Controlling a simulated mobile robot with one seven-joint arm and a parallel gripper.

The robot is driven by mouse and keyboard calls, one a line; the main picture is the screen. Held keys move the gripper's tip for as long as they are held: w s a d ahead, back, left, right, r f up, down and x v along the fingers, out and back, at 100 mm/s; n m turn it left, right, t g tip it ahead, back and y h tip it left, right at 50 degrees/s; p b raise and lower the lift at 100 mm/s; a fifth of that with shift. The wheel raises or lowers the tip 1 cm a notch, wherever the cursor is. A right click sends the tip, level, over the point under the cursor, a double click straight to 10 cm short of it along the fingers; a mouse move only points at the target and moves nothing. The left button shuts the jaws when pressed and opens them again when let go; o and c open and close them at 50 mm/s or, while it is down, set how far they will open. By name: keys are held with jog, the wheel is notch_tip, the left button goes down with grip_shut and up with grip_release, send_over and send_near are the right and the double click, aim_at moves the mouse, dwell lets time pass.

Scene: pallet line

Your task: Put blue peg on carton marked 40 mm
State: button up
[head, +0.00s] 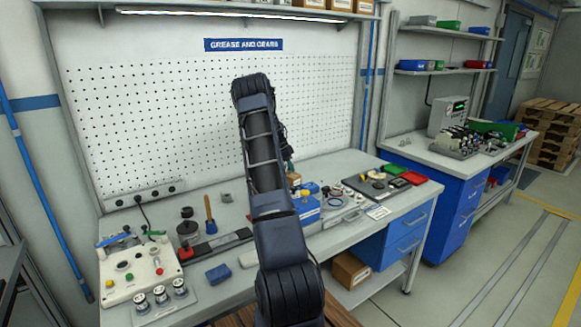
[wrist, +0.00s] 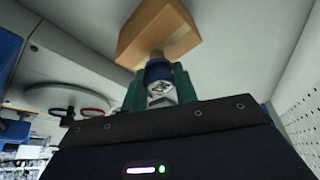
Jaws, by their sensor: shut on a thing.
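In the wrist view, my gripper (wrist: 160,92) has its green fingers shut on the blue peg (wrist: 158,72), a short blue and whitish piece with a dark mark on it. A brown carton (wrist: 158,28) shows just beyond the peg's far end. I cannot tell whether they touch, and no 40 mm mark is readable. In the head view, my arm hides most of the gripper and the peg. A small tan box (head: 294,178) shows beside the arm on the bench, partly hidden.
The bench (head: 235,275) holds a control box (head: 138,272) at the left, a blue block (head: 218,274) and a blue box (head: 308,208) by my arm. The pegboard (head: 190,110) stands behind.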

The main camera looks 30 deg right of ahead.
jog(key=o, duration=1)
jog(key=shift+f, duration=0.1)
jog(key=shift+c, duration=0.2)
jog(key=v, duration=1.2)
jog(key=s+a+r+n+t+y, duration=0.15)
jog(key=s+a+r+n, duration=0.35)
jog(key=s+a+r, duration=0.6)
jog(key=s+a+r+n+t+y, duration=0.1)
jog(key=s+a+r+n+t, duration=0.1)
jog(key=s+a+r+n, duration=0.9)
jog(key=s+a+f+n+t+y, duration=0.1)
jog(key=s+a+f+n, duration=0.2)
jog(key=s+a, duration=0.7)
jog(key=s+a+f+n+t, duration=0.2)
jog(key=s+a+f, duration=0.3)
jog(key=s+a, duration=0.5)
jog(key=shift+s+a+n+y, duration=0.4)
jog(key=shift+s+n, duration=0.4)
jog(key=shift+s, duration=1.95)
